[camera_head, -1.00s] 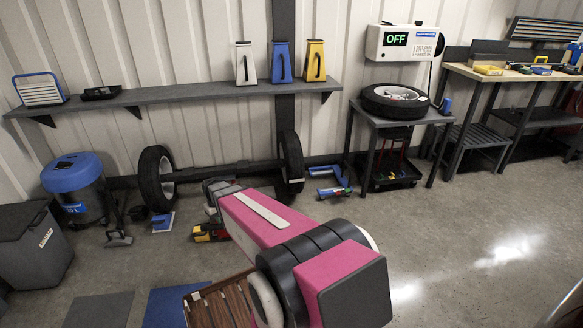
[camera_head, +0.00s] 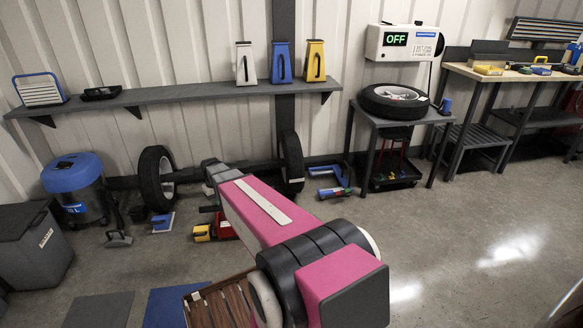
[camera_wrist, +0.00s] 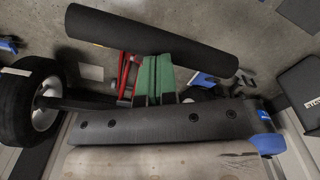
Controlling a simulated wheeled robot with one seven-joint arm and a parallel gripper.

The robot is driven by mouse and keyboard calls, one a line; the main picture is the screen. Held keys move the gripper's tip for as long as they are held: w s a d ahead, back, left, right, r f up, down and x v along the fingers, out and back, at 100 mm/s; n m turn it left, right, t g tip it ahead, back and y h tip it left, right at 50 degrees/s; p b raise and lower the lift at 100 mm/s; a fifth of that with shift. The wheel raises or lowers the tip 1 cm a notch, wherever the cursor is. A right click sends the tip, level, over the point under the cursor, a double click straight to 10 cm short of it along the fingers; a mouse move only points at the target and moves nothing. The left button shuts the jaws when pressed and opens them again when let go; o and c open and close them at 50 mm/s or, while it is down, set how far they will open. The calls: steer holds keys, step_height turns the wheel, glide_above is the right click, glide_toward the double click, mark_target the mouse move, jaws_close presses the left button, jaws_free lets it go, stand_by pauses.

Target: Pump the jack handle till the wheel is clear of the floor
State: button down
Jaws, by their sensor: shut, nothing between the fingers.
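A dark axle (camera_head: 230,168) lies by the wall with a wheel at each end, a left wheel (camera_head: 155,178) and a right wheel (camera_head: 291,160). The right wheel also shows in the wrist view (camera_wrist: 28,100). I cannot tell whether either tyre touches the floor. The red jack (camera_head: 224,229) stands near the axle, mostly behind my arm; red parts of it show in the wrist view (camera_wrist: 124,74). A thick black handle bar (camera_wrist: 150,42) crosses in front of my fingertips. My gripper (camera_head: 213,172) has its green fingers (camera_wrist: 154,62) shut together and empty, close to the bar; contact cannot be told.
A blue vacuum (camera_head: 76,188) and a grey bin (camera_head: 32,245) stand at the left. A yellow item (camera_head: 202,233) is beside the jack. Blue tools (camera_head: 330,182) lie right of the axle. A wall shelf (camera_head: 180,95) runs above. The right floor is clear.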

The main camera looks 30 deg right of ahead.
steer(key=s+a+f, duration=0.1)
steer(key=s+f, duration=0.3)
steer(key=f, duration=0.4)
steer(key=s+a+f, duration=0.2)
steer(key=s+f, duration=0.3)
steer(key=f, duration=0.4)
steer(key=shift+a, duration=0.1)
steer(key=w+d+r, duration=0.1)
steer(key=w+r, duration=0.2)
steer(key=r, duration=0.3)
steer(key=w+d+r, duration=0.1)
steer(key=w+r, duration=0.3)
steer(key=r, duration=0.2)
steer(key=w+d+r, duration=0.1)
steer(key=w+r, duration=0.2)
steer(key=r, duration=0.3)
steer(key=shift+w+d+r, duration=0.2)
steer(key=shift+w+d, duration=0.05)
steer(key=shift+d, duration=0.1)
